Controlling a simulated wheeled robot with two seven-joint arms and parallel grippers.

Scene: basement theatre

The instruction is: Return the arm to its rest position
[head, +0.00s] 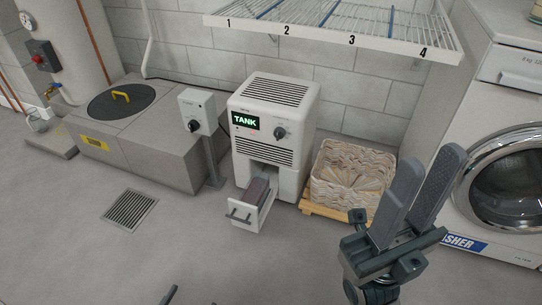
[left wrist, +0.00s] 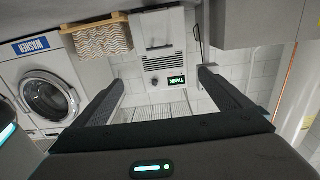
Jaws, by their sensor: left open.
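My right gripper (head: 431,158) is raised at the right of the head view, its two grey fingers pointing up and apart with nothing between them. My left gripper shows in the left wrist view (left wrist: 161,82), its fingers wide apart and empty. In the head view only dark tips (head: 169,295) show at the bottom edge, probably of that gripper. The left wrist picture is upside down and faces the dehumidifier-like unit (left wrist: 163,63) with its lit TANK display.
The white unit (head: 262,150) stands by the wall with its tank drawer (head: 247,214) pulled out. A basket (head: 345,177) sits on a wooden pallet beside it. A washer (head: 505,175) stands right, a numbered wire shelf (head: 340,32) above. A floor drain (head: 130,210) and open floor lie left.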

